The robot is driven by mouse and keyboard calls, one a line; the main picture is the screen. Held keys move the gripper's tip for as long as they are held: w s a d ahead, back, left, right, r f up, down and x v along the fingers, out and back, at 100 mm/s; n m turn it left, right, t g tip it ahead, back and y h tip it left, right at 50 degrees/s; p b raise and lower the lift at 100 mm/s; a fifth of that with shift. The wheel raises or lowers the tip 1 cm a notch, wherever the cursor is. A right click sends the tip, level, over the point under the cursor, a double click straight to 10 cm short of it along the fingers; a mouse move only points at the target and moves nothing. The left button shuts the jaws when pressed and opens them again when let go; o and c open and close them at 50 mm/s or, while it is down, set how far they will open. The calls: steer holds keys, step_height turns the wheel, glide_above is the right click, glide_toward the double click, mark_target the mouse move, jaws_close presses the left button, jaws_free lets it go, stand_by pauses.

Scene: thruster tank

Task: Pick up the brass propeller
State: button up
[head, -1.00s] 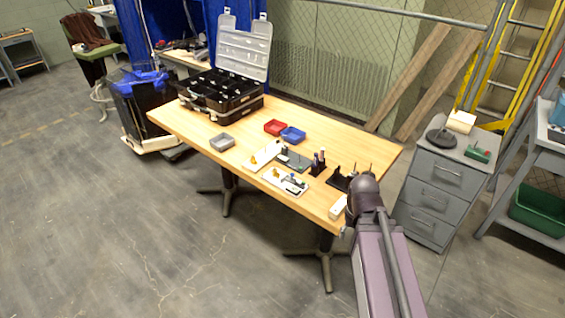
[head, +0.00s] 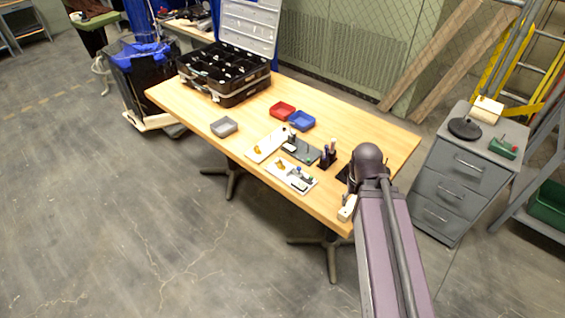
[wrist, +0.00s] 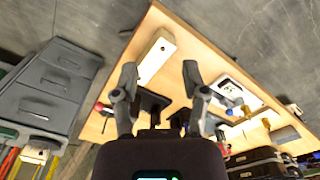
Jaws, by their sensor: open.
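Two small brass-coloured pieces show in the head view. One brass piece (head: 257,149) is on a long pale board (head: 268,143); the other brass piece (head: 281,163) is at the corner of a white board (head: 292,178). They are too small to tell which is the propeller. A brass-coloured piece (wrist: 266,124) also shows at the right of the wrist view. My gripper (wrist: 160,76) is open and empty above the table's near right end, away from these pieces. In the head view my arm hides its fingers.
On the wooden table (head: 350,115) are a red bin (head: 282,110), a blue bin (head: 301,121), a grey bin (head: 224,126), an open black case (head: 228,75) and a dark pen holder (head: 328,158). A pale block (wrist: 156,55) lies close to my gripper. A grey cabinet (head: 455,180) stands right.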

steer(key=o, duration=0.6)
steer(key=shift+w+a, duration=0.1)
steer(key=shift+w, duration=0.1)
step_height(320, 180, up, 2)
steer(key=r+n+p, duration=0.1)
steer(key=n+p, duration=0.2)
steer(key=n, duration=2.5)
glide_above(280, 164)
steer(key=shift+w+f, duration=0.25)
steer(key=shift+w, duration=0.25)
steer(key=shift+f+b, duration=0.1)
steer(key=shift+b, duration=0.25)
step_height(280, 164, down, 8)
steer(key=b, duration=0.8)
steer(key=shift+f, duration=0.25)
steer(key=shift+f+b, duration=0.1)
steer(key=shift+b, duration=0.25)
